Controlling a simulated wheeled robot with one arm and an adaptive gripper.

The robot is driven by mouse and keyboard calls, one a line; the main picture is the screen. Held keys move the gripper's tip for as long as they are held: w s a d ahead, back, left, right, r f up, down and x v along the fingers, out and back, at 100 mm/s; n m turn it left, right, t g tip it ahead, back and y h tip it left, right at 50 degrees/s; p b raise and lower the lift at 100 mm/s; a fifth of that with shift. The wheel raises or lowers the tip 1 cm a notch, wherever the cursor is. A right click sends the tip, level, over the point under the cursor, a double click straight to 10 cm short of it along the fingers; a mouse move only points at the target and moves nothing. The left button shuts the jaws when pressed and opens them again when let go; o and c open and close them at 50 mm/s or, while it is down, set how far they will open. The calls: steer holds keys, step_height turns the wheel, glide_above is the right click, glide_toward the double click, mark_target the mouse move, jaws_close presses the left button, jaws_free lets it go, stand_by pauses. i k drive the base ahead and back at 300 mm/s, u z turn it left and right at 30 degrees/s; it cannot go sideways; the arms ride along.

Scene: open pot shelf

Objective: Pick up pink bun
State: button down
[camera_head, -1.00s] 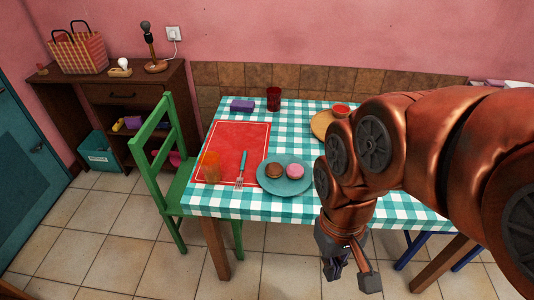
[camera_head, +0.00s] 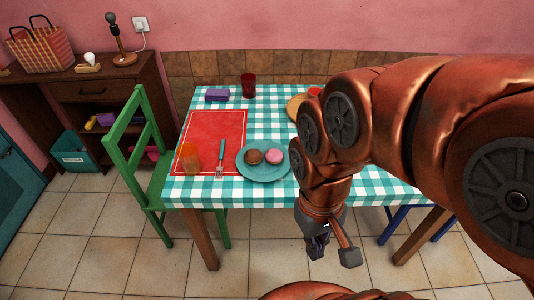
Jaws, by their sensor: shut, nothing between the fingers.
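The pink bun (camera_head: 273,156) sits on a teal plate (camera_head: 263,174) near the front edge of the table. A brown bun (camera_head: 253,157) is beside it on the left, on the same plate. My gripper (camera_head: 334,257) hangs in front of the table, below the tabletop level in the picture, to the lower right of the plate. It is empty and apart from both buns. The gap between its fingers is hard to make out. My arm covers the right part of the table.
The table has a checked cloth (camera_head: 270,115). A red placemat (camera_head: 212,135), a fork (camera_head: 221,160) and an orange glass (camera_head: 190,158) lie left of the plate. A dark red glass (camera_head: 248,86) and purple block (camera_head: 217,95) stand behind. A green chair (camera_head: 140,150) is at the left.

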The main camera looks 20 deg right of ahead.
mark_target(273, 156)
steer(key=k, duration=0.5)
steer(key=u, duration=2.15)
steer(key=i, duration=1.35)
steer(key=z, duration=2.15)
